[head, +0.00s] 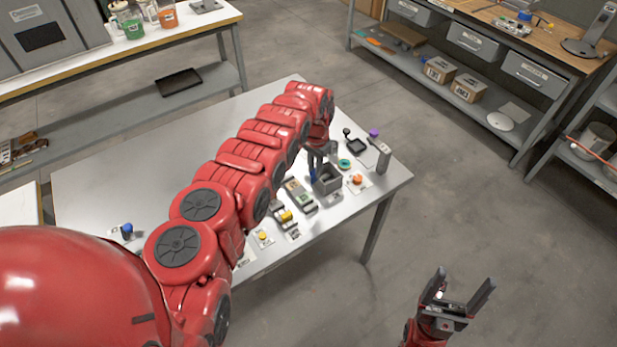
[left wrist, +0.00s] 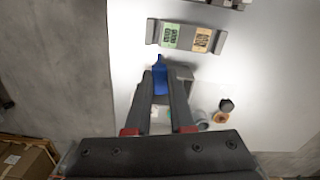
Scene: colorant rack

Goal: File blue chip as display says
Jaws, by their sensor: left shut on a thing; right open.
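My left gripper (left wrist: 158,100) is shut on a blue piece (left wrist: 160,72), which I take to be the blue chip. The blue piece (head: 313,174) also shows in the head view, below my left gripper (head: 318,160). It is beside an open grey box (head: 328,180); I cannot tell whether they touch. A grey holder (left wrist: 153,32) with a green and an orange printed card lies beyond it in the left wrist view. My right gripper (head: 458,293) is open and empty, off the table at the lower right. I cannot make out readable display text.
On the white table (head: 120,180) are an orange piece (head: 357,180), a green ring (head: 344,163), a purple piece (head: 374,133), yellow pieces (head: 286,215) and a grey post (head: 384,158). Another blue item (head: 127,230) stands at left. Shelved benches stand behind.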

